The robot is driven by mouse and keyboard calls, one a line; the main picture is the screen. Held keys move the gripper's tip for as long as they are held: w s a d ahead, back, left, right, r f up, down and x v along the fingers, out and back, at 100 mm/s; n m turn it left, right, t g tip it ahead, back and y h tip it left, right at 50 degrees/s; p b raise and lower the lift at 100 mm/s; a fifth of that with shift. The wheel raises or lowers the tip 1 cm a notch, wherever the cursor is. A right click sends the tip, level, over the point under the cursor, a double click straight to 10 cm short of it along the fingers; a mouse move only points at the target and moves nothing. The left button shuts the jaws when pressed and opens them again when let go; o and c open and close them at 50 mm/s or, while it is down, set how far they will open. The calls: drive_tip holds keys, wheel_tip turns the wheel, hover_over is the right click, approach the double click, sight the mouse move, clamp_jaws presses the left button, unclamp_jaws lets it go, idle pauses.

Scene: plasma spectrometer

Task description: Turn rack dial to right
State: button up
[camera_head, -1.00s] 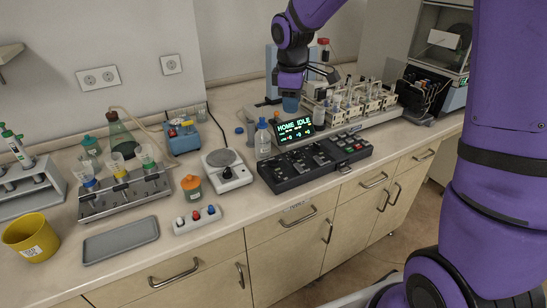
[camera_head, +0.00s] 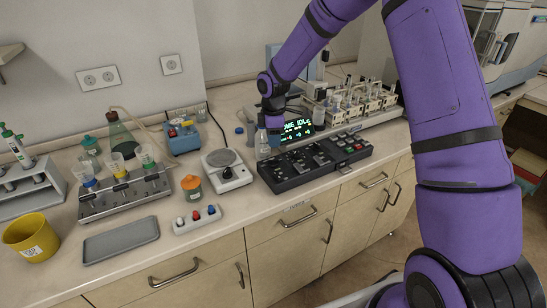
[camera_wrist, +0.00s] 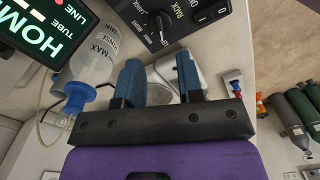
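The black control panel (camera_head: 315,160) lies on the bench, with a lit display (camera_head: 296,131) reading HOME IDLE at its back. In the wrist view, a dark round rack dial (camera_wrist: 160,24) with a white pointer mark sits on the panel beside the printed word RACK. I cannot read its exact setting. My gripper (camera_wrist: 160,58) is open and empty, its two blue fingers apart, with the dial ahead of the gap and not touched. In the head view my gripper (camera_head: 274,126) is above the bench by the display's left edge; its fingertips are hard to make out.
A clear rinse bottle (camera_wrist: 92,58) with a blue cap stands close to my left finger; it is partly hidden in the head view (camera_head: 262,145). A white scale (camera_head: 226,168) stands left of the panel. A rack of tube holders (camera_head: 350,105) is behind it.

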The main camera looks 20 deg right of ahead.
sight(273, 162)
wheel_tip(273, 162, down, 8)
drive_tip(key=shift+r, duration=0.15)
idle(0.3)
clamp_jaws()
